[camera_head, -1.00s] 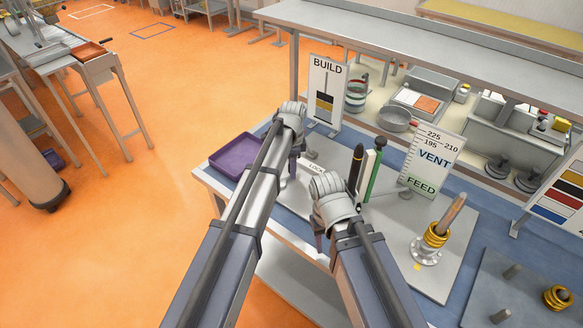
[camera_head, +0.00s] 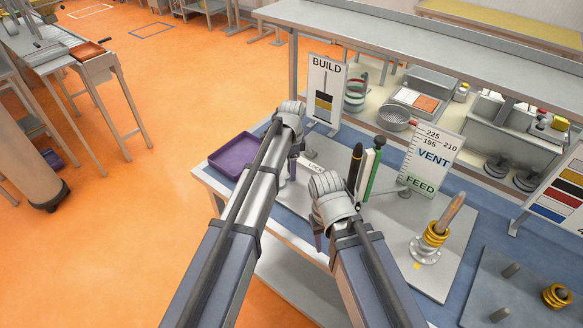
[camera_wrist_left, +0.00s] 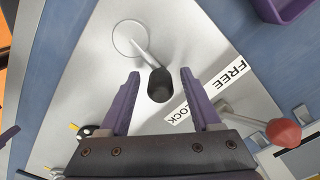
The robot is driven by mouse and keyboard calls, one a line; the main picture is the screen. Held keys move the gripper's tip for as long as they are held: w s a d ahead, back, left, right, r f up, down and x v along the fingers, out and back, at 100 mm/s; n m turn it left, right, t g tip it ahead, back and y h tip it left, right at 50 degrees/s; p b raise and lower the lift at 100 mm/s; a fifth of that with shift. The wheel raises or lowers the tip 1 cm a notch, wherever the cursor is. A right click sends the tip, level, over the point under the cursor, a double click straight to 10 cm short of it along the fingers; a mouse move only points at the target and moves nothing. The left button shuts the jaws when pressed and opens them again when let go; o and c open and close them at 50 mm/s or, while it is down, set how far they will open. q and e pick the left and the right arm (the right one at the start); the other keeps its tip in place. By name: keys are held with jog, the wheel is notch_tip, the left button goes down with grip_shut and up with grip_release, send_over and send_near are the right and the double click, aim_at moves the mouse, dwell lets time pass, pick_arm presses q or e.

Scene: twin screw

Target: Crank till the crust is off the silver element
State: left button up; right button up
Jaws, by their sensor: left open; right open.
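In the left wrist view a crank handle with a black knob (camera_wrist_left: 161,85) rises on a silver rod from a ringed spot on the grey plate (camera_wrist_left: 85,50). My left gripper (camera_wrist_left: 160,78) is open, its purple fingers on either side of the knob with gaps. In the head view my left gripper (camera_head: 293,168) is over the plate near the LOCK label (camera_head: 315,167). My right gripper (camera_head: 322,238) hangs by the table's front edge, its fingers mostly hidden. A silver flanged piece (camera_head: 425,252) carries yellow rings (camera_head: 435,235) and a tan rod (camera_head: 452,212). I cannot make out any crust.
A red-knobbed lever (camera_wrist_left: 283,132) stands beside the FREE label (camera_wrist_left: 230,73). A purple tray (camera_head: 233,155) lies left of my left gripper. Upright black (camera_head: 355,170) and green (camera_head: 373,178) tools and the VENT/FEED sign (camera_head: 432,162) stand beyond my right gripper.

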pick_arm(q)
jog(key=shift+r+p, duration=3.85)
jog(key=shift+r, duration=0.1)
jog(key=shift+f, duration=0.1)
